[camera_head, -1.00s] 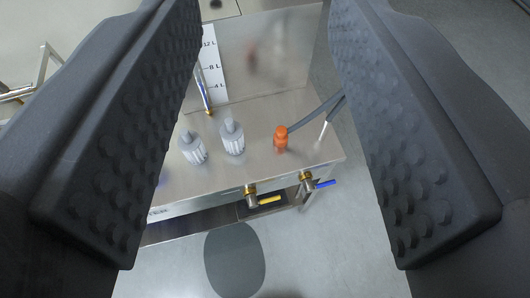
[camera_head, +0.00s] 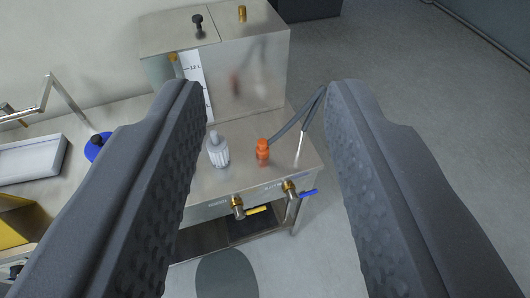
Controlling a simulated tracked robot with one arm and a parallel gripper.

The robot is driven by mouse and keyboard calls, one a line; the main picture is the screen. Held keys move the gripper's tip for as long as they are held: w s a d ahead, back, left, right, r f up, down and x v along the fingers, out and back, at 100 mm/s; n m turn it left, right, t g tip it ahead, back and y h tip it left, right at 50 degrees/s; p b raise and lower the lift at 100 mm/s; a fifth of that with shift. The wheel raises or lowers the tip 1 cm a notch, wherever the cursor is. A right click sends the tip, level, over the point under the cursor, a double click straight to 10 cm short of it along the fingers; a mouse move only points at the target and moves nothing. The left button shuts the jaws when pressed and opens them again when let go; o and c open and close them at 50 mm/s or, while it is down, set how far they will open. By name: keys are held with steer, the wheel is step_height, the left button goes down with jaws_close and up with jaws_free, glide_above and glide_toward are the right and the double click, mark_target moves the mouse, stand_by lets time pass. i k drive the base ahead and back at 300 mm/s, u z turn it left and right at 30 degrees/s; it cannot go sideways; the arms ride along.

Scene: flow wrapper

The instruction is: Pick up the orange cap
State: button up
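The orange cap (camera_head: 263,151) stands on the steel counter (camera_head: 239,180) near its front right corner. A grey hose end lies close behind it. My gripper (camera_head: 264,95) is open and empty, with its two dark padded fingers wide apart in the foreground. The cap shows in the gap between the fingers, well beyond them and not touched.
A grey ribbed cap (camera_head: 218,150) stands just left of the orange one. A steel tank (camera_head: 262,62) with a litre scale rises behind. Valves with a yellow handle (camera_head: 257,210) and a blue handle (camera_head: 308,193) stick out in front. Floor is clear at right.

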mark_target(263, 151)
steer(key=z, duration=0.05)
steer(key=i, duration=0.9)
steer(key=u, duration=0.1)
